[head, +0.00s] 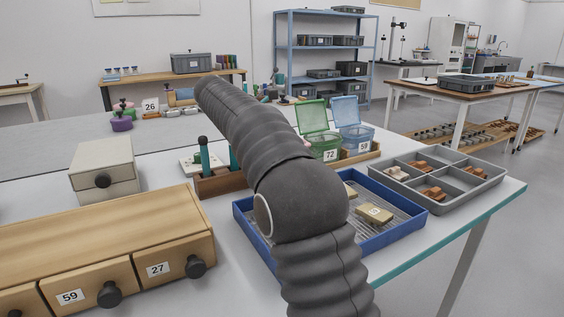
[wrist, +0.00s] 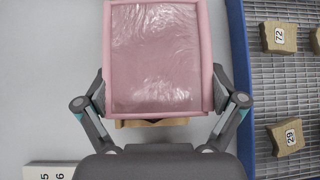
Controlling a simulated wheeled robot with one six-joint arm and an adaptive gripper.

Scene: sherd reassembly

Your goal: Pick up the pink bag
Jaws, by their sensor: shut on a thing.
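The pink bag (wrist: 155,58) has a pink border and a clear, wrinkled window. It shows in the wrist view at the top middle, between the two fingers of my gripper (wrist: 158,105). The fingers press on its left and right sides, so my gripper is shut on it. A strip of tan material shows under its near edge. In the head view my arm hides the gripper and the bag.
A blue tray (wrist: 240,70) with a grid floor lies right of the bag, holding tan labelled blocks (wrist: 279,37). In the head view, a wooden drawer unit (head: 110,240) stands left and a grey divided tray (head: 448,205) right. Open green (head: 312,117) and blue (head: 348,112) boxes stand behind.

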